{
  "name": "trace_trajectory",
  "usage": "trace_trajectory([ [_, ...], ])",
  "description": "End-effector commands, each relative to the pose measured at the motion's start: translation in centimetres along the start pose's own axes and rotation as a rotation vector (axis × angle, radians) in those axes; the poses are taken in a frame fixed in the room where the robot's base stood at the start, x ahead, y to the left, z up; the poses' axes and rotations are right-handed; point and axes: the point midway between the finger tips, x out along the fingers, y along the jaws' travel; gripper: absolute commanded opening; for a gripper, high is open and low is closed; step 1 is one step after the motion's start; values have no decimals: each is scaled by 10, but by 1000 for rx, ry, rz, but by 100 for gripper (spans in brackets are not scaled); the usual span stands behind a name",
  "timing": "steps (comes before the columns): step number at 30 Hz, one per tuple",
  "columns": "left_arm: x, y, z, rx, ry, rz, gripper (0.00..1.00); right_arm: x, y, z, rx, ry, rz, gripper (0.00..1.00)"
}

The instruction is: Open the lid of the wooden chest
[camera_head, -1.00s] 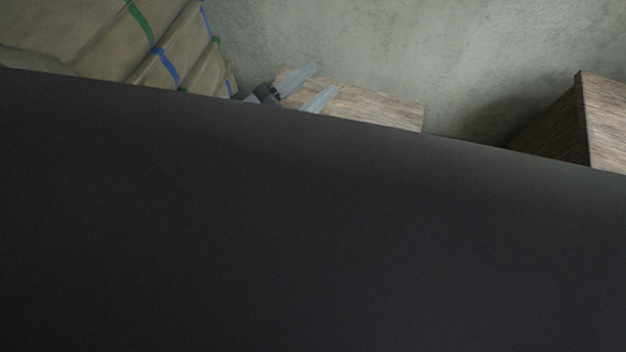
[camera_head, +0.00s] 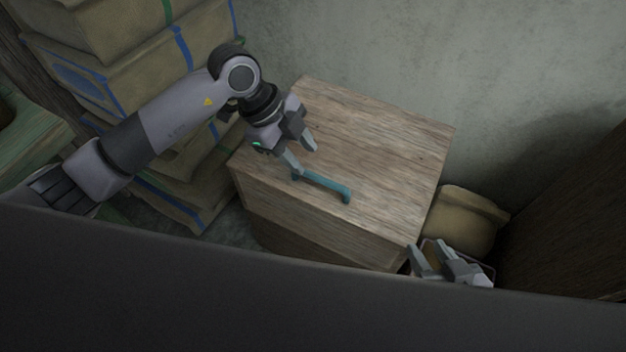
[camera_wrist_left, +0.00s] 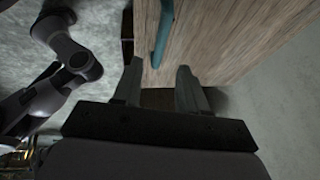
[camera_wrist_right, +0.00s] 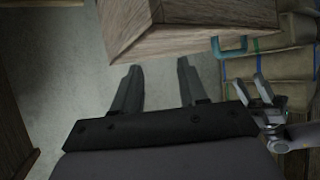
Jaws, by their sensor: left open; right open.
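The wooden chest (camera_head: 385,145) stands against the wall, and its lid looks closed. A teal handle (camera_head: 322,184) is at the lid's front edge. My left gripper (camera_head: 304,160) is open above the lid, close to the handle's left end; I cannot tell whether it touches. The left wrist view shows the handle (camera_wrist_left: 163,30) ahead of the open fingers (camera_wrist_left: 160,72), with nothing between them. My right gripper (camera_head: 426,250) is open and empty near the chest's front right corner. In the right wrist view, the chest (camera_wrist_right: 180,30) and handle (camera_wrist_right: 229,48) lie beyond its fingers (camera_wrist_right: 158,70).
Stacked tan bundles with blue and green bands (camera_head: 150,75) stand left of the chest, beside my left arm. A tan sack (camera_head: 467,218) lies right of it. A dark wooden piece (camera_head: 575,215) stands at far right. My dark body hides the foreground.

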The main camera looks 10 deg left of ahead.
Motion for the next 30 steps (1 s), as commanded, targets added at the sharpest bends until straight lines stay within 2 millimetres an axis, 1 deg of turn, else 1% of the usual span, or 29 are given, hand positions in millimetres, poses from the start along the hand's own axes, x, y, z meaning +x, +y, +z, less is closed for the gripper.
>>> trace_trajectory([
  [4, 16, 1, 2, -6, -7, 4, 42, 2, -2, -1, -5, 11, -6, 43],
  [9, 44, 1, 2, -3, -4, 3, 42, 4, -7, -4, -15, 31, -17, 43],
  [13, 61, 1, 2, -3, -4, 3, 42, 6, -10, -5, -7, 41, -28, 43],
  [18, 70, 0, 1, -3, -4, 1, 42, 8, -12, -6, 8, 45, -40, 43],
  [25, 70, 0, 1, -2, -4, 1, 42, 8, -12, -7, 9, 45, -41, 43],
  [26, 70, 0, 1, -2, -3, 1, 39, 7, -12, -7, 9, 45, -41, 43],
  [27, 70, 0, 1, -2, -3, 1, 26, 7, -12, -7, 9, 45, -41, 43],
  [29, 70, 0, 1, -2, -3, 1, 6, 7, -12, -7, 9, 45, -41, 43],
  [30, 70, 0, 1, -2, -3, 1, 0, 7, -12, -7, 9, 45, -41, 43],
])
